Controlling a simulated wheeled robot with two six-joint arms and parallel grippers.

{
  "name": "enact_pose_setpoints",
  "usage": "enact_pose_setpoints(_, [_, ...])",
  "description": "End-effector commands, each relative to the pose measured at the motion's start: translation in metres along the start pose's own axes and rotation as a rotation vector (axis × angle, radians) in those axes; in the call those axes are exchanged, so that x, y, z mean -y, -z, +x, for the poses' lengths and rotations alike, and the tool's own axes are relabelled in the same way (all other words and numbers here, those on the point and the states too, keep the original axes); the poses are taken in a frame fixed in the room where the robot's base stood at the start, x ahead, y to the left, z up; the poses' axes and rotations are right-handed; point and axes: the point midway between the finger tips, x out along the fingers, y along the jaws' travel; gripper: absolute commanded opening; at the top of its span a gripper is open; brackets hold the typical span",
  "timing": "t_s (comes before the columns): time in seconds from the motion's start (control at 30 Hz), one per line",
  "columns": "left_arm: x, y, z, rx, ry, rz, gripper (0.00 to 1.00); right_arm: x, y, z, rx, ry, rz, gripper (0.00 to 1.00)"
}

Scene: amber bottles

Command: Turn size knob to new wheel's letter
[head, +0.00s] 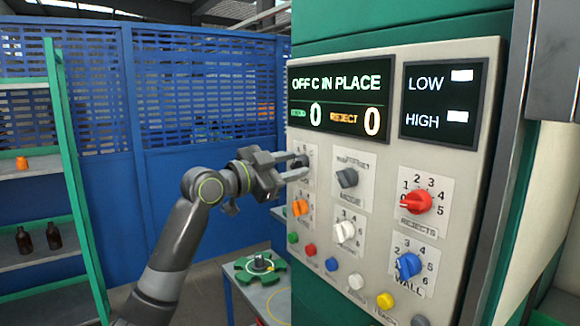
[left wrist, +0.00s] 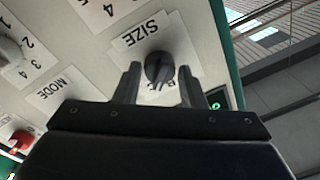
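The dark size knob (left wrist: 158,68) sits on its white SIZE label in the left wrist view, between my left gripper's fingers. Letters beside it are partly covered; a B and perhaps a C show. My left gripper (left wrist: 159,78) is open around the knob, with a small gap on each side. In the head view my left gripper (head: 297,168) reaches the panel's upper left and largely hides the knob. The display (head: 340,98) reads "OFF C IN PLACE", with two zeros below. A green toothed wheel (head: 247,275) lies on a low table. My right gripper is not in view.
The panel (head: 385,190) also carries a grey mode knob (head: 347,178), an orange knob (head: 300,207), a white knob (head: 345,231), a red rejects knob (head: 416,202) and a blue wall knob (head: 409,265). Several buttons line its bottom. A shelf with amber bottles (head: 53,236) stands left.

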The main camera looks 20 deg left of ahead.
Motion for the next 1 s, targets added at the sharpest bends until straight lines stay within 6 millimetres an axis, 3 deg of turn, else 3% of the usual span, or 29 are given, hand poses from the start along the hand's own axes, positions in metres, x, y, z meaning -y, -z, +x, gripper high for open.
enact_pose_setpoints(0.1, [0.0,0.0,0.0,0.0,0.0,-0.001,0.52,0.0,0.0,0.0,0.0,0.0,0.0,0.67])
enact_pose_setpoints(0.47, [0.0,-0.001,-0.004,0.0,0.001,-0.001,0.52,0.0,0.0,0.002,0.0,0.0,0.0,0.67])
enact_pose_setpoints(1.0, [-0.001,-0.003,-0.086,0.002,0.002,0.003,0.52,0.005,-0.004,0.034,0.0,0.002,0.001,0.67])
